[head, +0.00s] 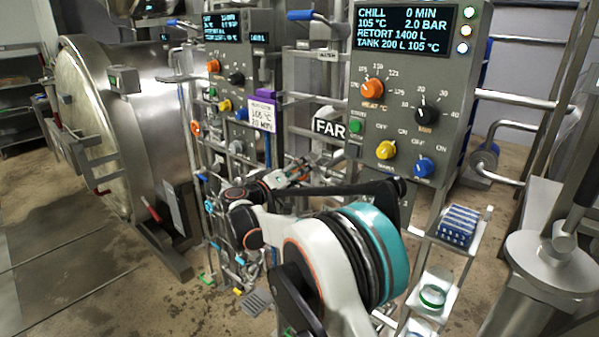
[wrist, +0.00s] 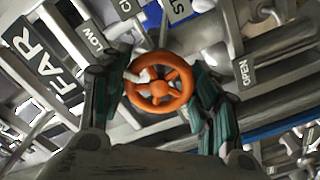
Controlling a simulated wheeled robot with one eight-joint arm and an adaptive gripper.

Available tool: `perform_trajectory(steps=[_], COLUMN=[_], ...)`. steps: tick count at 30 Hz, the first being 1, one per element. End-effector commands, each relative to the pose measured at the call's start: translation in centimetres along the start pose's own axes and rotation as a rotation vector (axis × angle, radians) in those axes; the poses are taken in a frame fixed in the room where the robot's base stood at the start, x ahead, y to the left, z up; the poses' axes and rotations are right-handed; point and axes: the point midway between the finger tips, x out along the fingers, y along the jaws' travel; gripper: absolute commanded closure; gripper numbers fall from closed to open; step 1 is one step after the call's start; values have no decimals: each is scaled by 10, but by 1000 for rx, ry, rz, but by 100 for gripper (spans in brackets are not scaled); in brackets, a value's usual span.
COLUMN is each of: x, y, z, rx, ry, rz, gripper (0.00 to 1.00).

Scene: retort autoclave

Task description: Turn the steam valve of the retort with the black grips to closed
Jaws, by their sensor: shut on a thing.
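In the wrist view an orange handwheel (wrist: 178,97) with spokes sits between the two dark green-padded fingers of my gripper (wrist: 160,82). The fingers are shut on its rim from both sides. An OPEN label (wrist: 243,73) is to the right of the wheel and a LOW label (wrist: 93,40) to its upper left. In the head view my arm reaches to the pipework below the FAR sign (head: 329,127), and the held wheel is hard to make out there.
A control panel (head: 413,100) reading CHILL, 2.0 BAR stands right of the arm, with a second panel (head: 232,75) behind. Another orange handwheel (head: 197,128) is left of it. Small shelves hold a blue box (head: 458,225). Pipes crowd the gripper. Open floor lies at lower left.

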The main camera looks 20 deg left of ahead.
Motion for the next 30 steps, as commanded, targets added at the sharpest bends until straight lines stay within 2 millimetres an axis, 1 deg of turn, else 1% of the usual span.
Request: perform_trajectory(steps=[6,15,22,30], x=[0,0,0,0], y=[-2,-2,-3,-3], z=[1,1,1,1], rx=[203,440,554,610], ry=[-2,-3,-3,-4], rz=[-1,-1,-1,-1], gripper=[68,68,68,68])
